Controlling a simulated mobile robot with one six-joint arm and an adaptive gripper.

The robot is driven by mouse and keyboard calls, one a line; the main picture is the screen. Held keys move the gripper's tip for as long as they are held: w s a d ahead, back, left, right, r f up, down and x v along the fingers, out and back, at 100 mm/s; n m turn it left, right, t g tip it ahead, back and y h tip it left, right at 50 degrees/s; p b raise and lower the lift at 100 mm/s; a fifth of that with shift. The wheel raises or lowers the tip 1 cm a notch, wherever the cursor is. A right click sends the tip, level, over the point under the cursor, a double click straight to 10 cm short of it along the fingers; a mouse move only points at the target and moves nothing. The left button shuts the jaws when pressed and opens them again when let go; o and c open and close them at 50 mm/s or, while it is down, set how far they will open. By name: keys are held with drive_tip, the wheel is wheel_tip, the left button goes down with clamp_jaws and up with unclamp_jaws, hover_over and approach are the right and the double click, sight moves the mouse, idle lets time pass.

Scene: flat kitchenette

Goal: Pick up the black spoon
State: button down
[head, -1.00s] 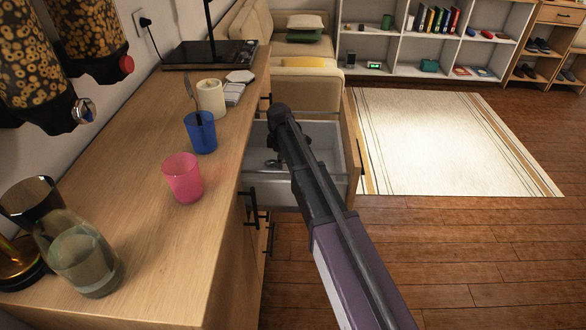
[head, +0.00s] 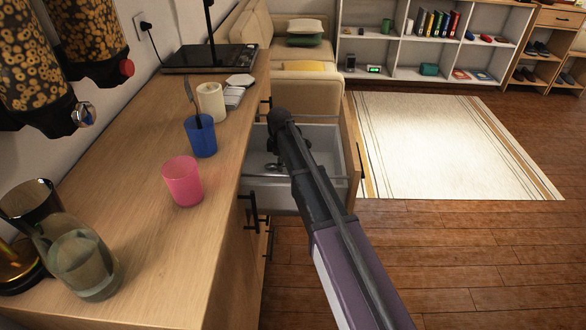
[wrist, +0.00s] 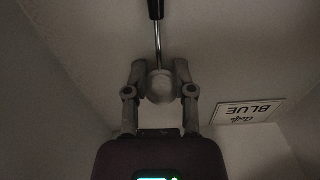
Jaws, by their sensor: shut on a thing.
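In the wrist view, a spoon with a black handle (wrist: 155,9) and a shiny metal neck lies on the pale drawer floor. My gripper (wrist: 160,67) is shut on it around its rounded bowl (wrist: 160,86), and the handle points away toward the top edge. In the head view my arm reaches down into the open drawer (head: 322,140), and the arm mostly hides the gripper and spoon there. Another dark, thin handle (head: 191,98) stands in the blue cup (head: 201,138) on the counter.
The drawer's walls enclose the gripper. A printed card (wrist: 248,112) lies to its right in the wrist view. A pink cup (head: 182,182), a glass jug (head: 85,262) and a cream candle-like cylinder (head: 211,101) stand on the counter (head: 150,240). The floor to the right is open.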

drive_tip(key=shift+r, duration=0.2)
wheel_tip(320, 180, up, 10)
drive_tip(key=p, duration=1)
drive_tip(key=shift+f, duration=0.2)
idle(0.6)
drive_tip(key=shift+s, duration=0.15)
